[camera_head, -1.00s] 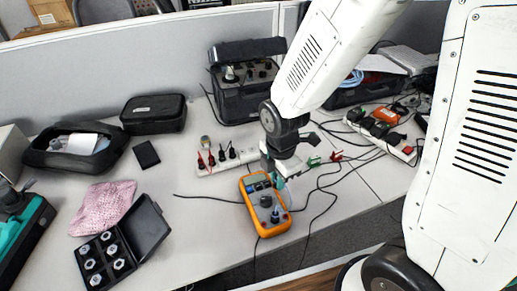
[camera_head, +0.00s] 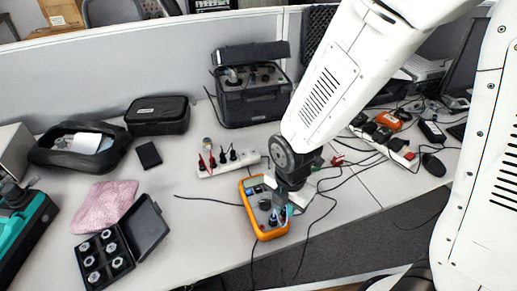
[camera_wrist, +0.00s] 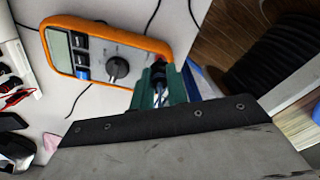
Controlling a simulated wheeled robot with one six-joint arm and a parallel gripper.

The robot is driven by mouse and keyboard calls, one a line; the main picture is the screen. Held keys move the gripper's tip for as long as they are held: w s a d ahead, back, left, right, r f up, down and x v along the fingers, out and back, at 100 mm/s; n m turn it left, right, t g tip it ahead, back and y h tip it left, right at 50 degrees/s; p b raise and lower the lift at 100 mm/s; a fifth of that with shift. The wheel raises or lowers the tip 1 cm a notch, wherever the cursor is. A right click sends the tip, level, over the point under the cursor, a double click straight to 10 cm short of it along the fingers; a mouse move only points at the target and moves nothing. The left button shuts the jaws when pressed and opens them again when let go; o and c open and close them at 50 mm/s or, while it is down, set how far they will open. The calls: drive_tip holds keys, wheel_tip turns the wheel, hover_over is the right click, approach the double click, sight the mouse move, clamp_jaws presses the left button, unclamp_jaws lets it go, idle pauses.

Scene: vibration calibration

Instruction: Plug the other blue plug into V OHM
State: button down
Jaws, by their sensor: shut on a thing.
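The orange multimeter (camera_head: 264,204) lies face up on the table, with its screen and dial showing; it also fills the upper left of the wrist view (camera_wrist: 103,57). A blue plug (camera_head: 273,217) stands in the lower end of the multimeter. My gripper (camera_head: 286,208) is over the multimeter's lower right end, shut on the other blue plug, which is mostly hidden between the fingers. In the wrist view my gripper (camera_wrist: 165,82) reaches the meter's end. The V OHM socket is hidden there, and I cannot tell whether the held plug touches it.
A white power strip (camera_head: 228,167) with several plugs stands behind the multimeter. Loose black leads (camera_head: 325,205) run to its right. An open black case (camera_head: 108,255) of metal pieces and a pink cloth (camera_head: 105,207) lie at left. The table in front is clear.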

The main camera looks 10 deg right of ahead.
drive_tip(key=shift+f, duration=0.35)
drive_tip(key=shift+f, duration=1.1)
idle(3.1)
drive_tip(key=c, duration=1.3)
unclamp_jaws()
drive_tip(key=shift+r, duration=2.5)
